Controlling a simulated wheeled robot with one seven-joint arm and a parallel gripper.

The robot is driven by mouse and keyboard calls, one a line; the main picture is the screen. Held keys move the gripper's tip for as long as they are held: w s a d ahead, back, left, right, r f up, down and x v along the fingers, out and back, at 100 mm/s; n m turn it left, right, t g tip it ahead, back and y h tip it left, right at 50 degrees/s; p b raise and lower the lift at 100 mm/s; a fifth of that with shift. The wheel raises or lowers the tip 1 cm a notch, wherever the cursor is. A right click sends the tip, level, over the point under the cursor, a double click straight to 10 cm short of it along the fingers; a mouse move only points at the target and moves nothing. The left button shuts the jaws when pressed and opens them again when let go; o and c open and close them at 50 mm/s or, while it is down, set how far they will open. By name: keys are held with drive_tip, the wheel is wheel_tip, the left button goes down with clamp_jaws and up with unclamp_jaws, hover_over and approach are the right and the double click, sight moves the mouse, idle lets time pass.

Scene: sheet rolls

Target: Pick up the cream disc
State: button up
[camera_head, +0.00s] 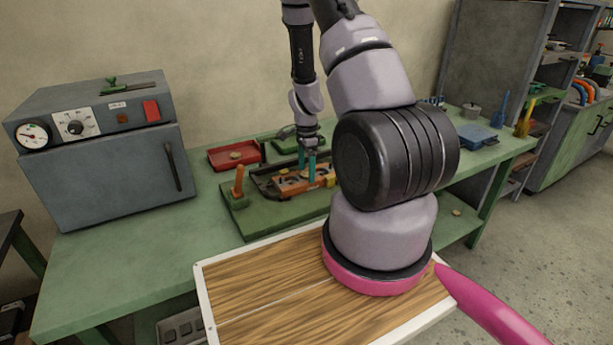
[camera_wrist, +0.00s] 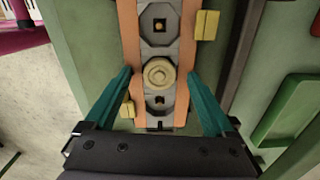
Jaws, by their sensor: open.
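The cream disc (camera_wrist: 158,73) lies in the middle of a grey metal strip between two orange rails (camera_wrist: 184,95) in the wrist view. In the head view the orange-railed fixture (camera_head: 290,187) sits on the green bench, and the disc there is too small to tell apart surely. My gripper (camera_wrist: 159,76) is open and empty, its teal fingers on the left and right of the disc, apart from it in the picture. In the head view my gripper (camera_head: 307,162) points down over the fixture. The height gap to the disc is hard to judge.
Yellow blocks (camera_wrist: 206,25) sit beside the rails. A red tray (camera_head: 222,158) with a small round piece, an upright orange-handled tool (camera_head: 239,182) and a grey oven-like box (camera_head: 105,160) are to the left. A blue box (camera_head: 477,136) stands at the right.

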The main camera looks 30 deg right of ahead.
drive_tip(key=shift+s+f, duration=0.1)
drive_tip(key=shift+f, duration=0.05)
clamp_jaws()
drive_tip(key=shift+a, duration=0.1)
